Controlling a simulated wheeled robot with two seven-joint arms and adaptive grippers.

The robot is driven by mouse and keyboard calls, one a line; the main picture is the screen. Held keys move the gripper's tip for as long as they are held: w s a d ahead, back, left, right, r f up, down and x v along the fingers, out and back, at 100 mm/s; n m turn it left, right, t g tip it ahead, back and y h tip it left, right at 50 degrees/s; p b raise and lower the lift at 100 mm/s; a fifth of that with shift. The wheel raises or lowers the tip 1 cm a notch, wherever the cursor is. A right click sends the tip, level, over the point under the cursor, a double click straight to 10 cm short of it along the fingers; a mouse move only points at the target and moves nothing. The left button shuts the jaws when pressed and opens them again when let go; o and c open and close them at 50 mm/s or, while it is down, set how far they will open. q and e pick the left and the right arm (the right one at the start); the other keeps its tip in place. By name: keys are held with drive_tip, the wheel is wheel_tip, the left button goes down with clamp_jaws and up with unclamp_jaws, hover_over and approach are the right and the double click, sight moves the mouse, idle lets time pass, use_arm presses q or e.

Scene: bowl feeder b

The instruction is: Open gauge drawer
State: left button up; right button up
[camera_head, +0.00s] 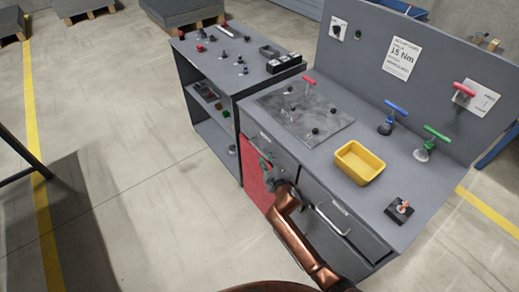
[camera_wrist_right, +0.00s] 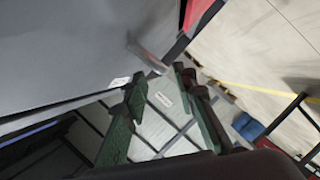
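The workbench (camera_head: 320,170) has grey drawer fronts under its top. One drawer front (camera_head: 345,232) carries a bar handle (camera_head: 331,221) and a small label. Another front (camera_head: 288,163) to its left is partly hidden by my right gripper (camera_head: 266,165). I cannot read which one is the gauge drawer. In the right wrist view the right gripper (camera_wrist_right: 161,82) has its green fingers apart, with nothing clearly held between them. A grey bar that looks like a handle (camera_wrist_right: 147,56) lies just beyond the fingertips; contact cannot be told. My left gripper is not in view.
A red panel (camera_head: 256,184) is left of the drawers. On the bench top are a yellow bin (camera_head: 360,163), a dark grey mat (camera_head: 303,113), and blue (camera_head: 389,121) and green (camera_head: 430,144) T-handle tools. A shelf unit (camera_head: 237,75) adjoins the bench.

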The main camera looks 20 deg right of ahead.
sight(260, 152)
drive_tip(key=x, duration=0.3)
drive_tip(key=b+x, duration=0.1)
drive_tip(key=x, duration=0.1)
drive_tip(key=shift+s+a+f, duration=0.1)
drive_tip(key=shift+a+f, duration=0.1)
drive_tip(key=shift+a, duration=0.2)
drive_tip(key=shift+w, duration=0.35)
drive_tip(key=shift+w+b, duration=0.3)
drive_tip(key=shift+w, duration=0.15)
drive_tip(key=shift+c, duration=0.2)
drive_tip(key=c, duration=0.6)
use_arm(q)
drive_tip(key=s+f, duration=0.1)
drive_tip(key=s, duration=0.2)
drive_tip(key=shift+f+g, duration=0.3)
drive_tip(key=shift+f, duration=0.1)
use_arm(e)
clamp_jaws()
